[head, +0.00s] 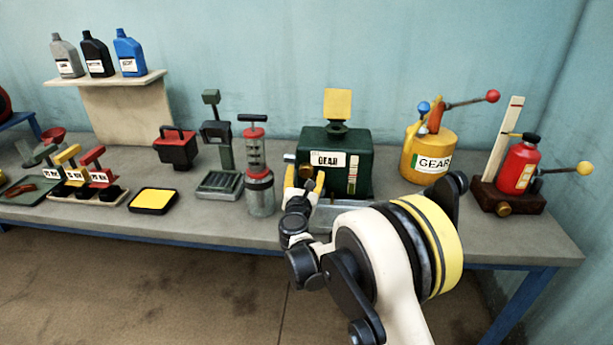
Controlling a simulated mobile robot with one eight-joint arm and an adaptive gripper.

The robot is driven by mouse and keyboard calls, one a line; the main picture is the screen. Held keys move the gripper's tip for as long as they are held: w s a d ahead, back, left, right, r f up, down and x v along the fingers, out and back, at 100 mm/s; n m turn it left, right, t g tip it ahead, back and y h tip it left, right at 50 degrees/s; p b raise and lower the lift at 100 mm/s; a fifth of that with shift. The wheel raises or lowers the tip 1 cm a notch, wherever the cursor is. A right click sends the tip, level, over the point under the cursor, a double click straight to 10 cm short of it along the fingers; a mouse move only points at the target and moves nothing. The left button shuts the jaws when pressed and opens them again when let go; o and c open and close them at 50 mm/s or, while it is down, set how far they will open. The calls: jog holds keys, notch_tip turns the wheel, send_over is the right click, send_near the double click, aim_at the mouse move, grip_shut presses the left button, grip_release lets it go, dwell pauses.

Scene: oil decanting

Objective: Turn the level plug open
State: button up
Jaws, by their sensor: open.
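The dark green gearbox (352,148) marked GEAR stands on the bench, with a raised yellow flap (338,104) on top.
A grey and red pump (258,185) stands close left of my gripper. A yellow GEAR can (430,155) and a red bottle (519,168) stand to the right. A yellow pad (153,200) lies left, with bare bench (190,222) near the front edge.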

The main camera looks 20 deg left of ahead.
jog(key=shift+x, duration=0.85)
jog(key=shift+r, duration=0.1)
jog(key=c, duration=1.2)
jog(key=shift+m, duration=0.4)
jog(key=m, duration=0.4)
jog(key=shift+d+m, duration=0.1)
jog(key=shift+m, duration=0.3)
jog(key=m, duration=1.2)
jog(key=shift+m, duration=0.3)
jog(key=m, duration=0.5)
jog(key=shift+f+m, duration=0.3)
